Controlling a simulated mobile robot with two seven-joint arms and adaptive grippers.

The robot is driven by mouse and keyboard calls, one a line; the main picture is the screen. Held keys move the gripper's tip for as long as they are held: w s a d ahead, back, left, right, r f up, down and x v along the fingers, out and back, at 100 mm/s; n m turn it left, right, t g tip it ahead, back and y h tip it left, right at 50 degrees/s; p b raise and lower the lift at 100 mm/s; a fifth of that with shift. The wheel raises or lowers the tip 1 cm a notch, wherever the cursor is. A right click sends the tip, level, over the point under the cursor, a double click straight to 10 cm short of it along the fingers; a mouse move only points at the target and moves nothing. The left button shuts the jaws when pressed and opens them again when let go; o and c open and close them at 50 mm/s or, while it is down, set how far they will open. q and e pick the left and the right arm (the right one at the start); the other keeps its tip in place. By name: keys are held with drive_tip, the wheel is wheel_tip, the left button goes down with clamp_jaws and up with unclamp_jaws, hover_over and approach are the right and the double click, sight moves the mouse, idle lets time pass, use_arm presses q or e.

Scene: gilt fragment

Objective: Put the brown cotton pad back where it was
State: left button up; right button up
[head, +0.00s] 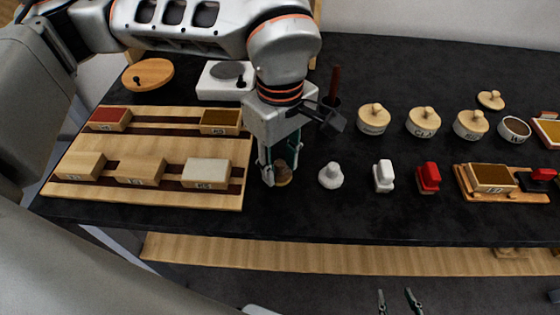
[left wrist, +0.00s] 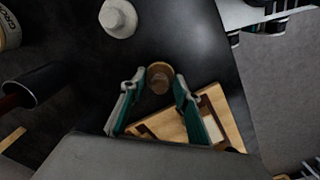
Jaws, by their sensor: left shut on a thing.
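My left gripper (head: 273,168) is shut on the brown cotton pad (head: 284,174), low over or at the dark tabletop, just right of the wooden rack. In the left wrist view the brown pad (left wrist: 160,76) shows between the two green-backed fingertips (left wrist: 157,88). I cannot tell whether its underside touches the table. A white pad with a knob (head: 331,176) stands to its right, also in the left wrist view (left wrist: 118,18). My right gripper (head: 398,300) is open and empty at the bottom edge of the head view, in front of the table.
The wooden rack (head: 60,189) holds several small labelled boxes. Right of the white pad stand a white block (head: 383,176), a red block (head: 428,178) and a wooden tray (head: 467,193) with a brown-filled box. Lidded pots (head: 374,120) and a dark cup (head: 331,101) stand behind.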

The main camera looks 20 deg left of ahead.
sight(280, 164)
use_arm(q)
drive_tip(key=o, duration=1)
drive_tip(key=shift+f, duration=0.1)
wheel_tip(280, 164, up, 12)
drive_tip(key=shift+r+p, duration=0.2)
drive_tip(key=shift+p, duration=0.6)
